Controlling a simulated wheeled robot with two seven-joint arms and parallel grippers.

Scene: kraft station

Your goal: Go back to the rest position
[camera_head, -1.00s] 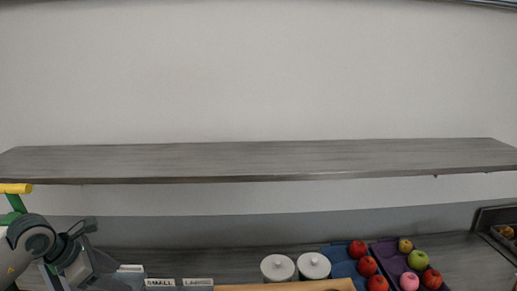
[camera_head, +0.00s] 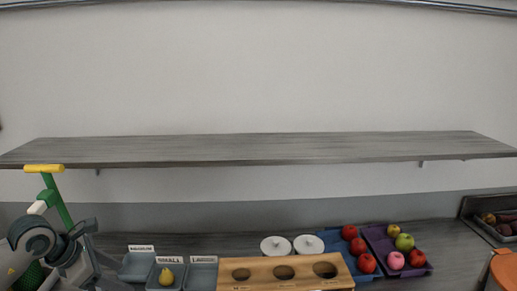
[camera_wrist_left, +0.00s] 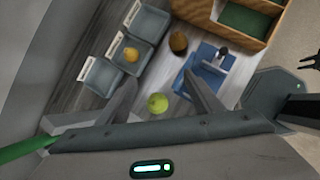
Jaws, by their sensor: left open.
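My left gripper (camera_head: 88,262) is at the lower left of the head view, above the counter and left of the small grey bins. In the left wrist view its two fingers (camera_wrist_left: 160,82) are spread apart with nothing held between them. A yellow-green round fruit (camera_wrist_left: 157,103) shows beyond the fingers in that view, lying on a surface below.
Labelled grey bins (camera_head: 202,275) stand on the counter, one with a yellow pear (camera_head: 166,276). A wooden holder with holes (camera_head: 252,284), two white lids (camera_head: 275,245), a blue tray (camera_head: 332,236) and a purple tray (camera_head: 376,235) follow rightward. A long shelf (camera_head: 260,150) runs above.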

